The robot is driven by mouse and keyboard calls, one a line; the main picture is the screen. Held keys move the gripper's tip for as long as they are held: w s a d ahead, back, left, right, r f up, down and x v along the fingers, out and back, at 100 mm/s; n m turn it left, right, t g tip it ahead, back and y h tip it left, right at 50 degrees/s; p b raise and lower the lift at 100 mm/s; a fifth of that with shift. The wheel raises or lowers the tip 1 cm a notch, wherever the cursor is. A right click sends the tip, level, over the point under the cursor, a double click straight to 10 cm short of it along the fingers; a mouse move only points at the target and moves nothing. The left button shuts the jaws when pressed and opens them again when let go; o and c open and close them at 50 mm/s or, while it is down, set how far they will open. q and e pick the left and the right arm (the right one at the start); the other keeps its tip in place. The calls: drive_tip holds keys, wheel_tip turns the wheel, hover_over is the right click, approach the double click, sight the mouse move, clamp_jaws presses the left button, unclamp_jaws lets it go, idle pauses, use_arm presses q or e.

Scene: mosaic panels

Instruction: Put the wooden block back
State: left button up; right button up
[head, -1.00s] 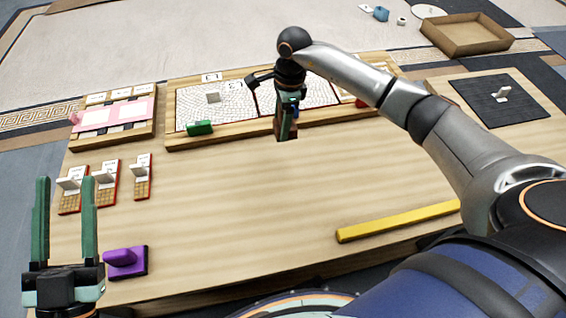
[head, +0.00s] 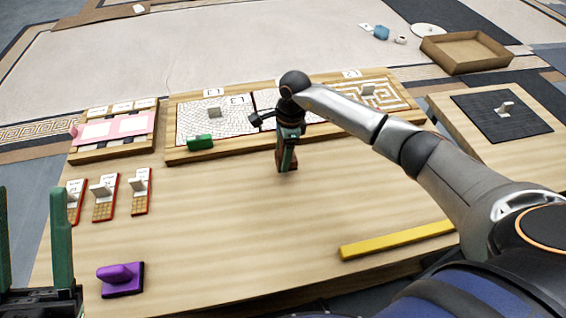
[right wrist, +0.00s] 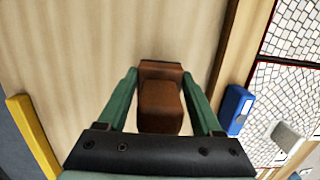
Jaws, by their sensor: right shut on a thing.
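The wooden block (right wrist: 160,98) is dark brown and stepped. It sits between the two green fingers of my right gripper (right wrist: 163,100) in the right wrist view. In the head view my right gripper (head: 287,162) is shut on it over the middle of the table, just in front of the framed mosaic board (head: 230,152). Little of the block shows there, and I cannot tell whether it touches the table. My left gripper (head: 32,192) is open and empty at the lower left, partly cut off by the picture edge.
A green block (head: 200,142) lies on the board's front edge; a blue block (right wrist: 236,110) shows in the right wrist view. A purple handled tool (head: 121,278), a yellow bar (head: 395,240) and small red-edged cards (head: 106,200) lie on the table. The middle front is clear.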

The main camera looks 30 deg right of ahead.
drive_tip(key=shift+f, duration=1.5)
drive_tip(key=shift+f+b, duration=0.25)
drive_tip(key=shift+b, duration=0.2)
drive_tip(key=o, duration=1.4)
drive_tip(key=shift+r, duration=0.1)
